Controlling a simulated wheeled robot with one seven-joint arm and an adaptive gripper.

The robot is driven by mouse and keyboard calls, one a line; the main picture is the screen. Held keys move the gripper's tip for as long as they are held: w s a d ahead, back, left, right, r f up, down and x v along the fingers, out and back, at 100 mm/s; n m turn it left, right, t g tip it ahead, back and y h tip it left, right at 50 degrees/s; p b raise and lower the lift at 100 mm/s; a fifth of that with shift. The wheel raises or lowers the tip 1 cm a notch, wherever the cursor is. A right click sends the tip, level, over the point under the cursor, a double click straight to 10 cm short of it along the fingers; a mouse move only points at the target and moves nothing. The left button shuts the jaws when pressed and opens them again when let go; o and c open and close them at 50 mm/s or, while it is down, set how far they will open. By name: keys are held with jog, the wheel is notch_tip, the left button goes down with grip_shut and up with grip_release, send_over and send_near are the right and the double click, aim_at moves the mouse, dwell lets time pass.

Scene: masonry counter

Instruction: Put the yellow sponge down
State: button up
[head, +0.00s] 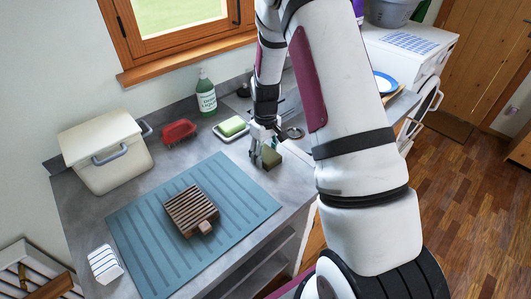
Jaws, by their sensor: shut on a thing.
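My gripper (263,150) points down over the counter's right part, at the end of my arm. It is shut on a small dull olive-yellow block, the yellow sponge (272,158), whose lower part shows at the fingertips. The sponge is low over the grey counter, near its right edge; I cannot tell whether it touches the surface. My fingers hide part of it.
A green block (232,126) lies in a white dish just left of my gripper. Behind are a soap bottle (206,93) and a red brush (179,131). A blue mat (233,192) holds a brown slatted rack (190,210). A cream bin (107,153) and striped box (105,264) stand left.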

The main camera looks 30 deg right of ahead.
jog(key=o, duration=1.3)
jog(key=shift+f, duration=0.1)
notch_tip(320, 180, up, 12)
jog(key=b, duration=0.2)
notch_tip(320, 180, up, 9)
jog(key=t, duration=0.1)
send_over(265, 152)
jog(key=s+a, duration=0.4)
jog(key=s+a+r+t, duration=0.1)
jog(key=s+a+r, duration=0.2)
jog(key=s, duration=0.3)
jog(key=s+a+r+m+t, duration=0.1)
jog(key=s+a+r+t, duration=0.1)
jog(key=s, duration=0.5)
jog(key=s+a+r+m+t, duration=0.1)
jog(key=s+a+r, duration=0.3)
jog(key=s+r, duration=0.2)
jog(key=shift+s+a+r, duration=0.2)
jog(key=shift+s+a, duration=0.1)
jog(key=shift+s, duration=0.25)
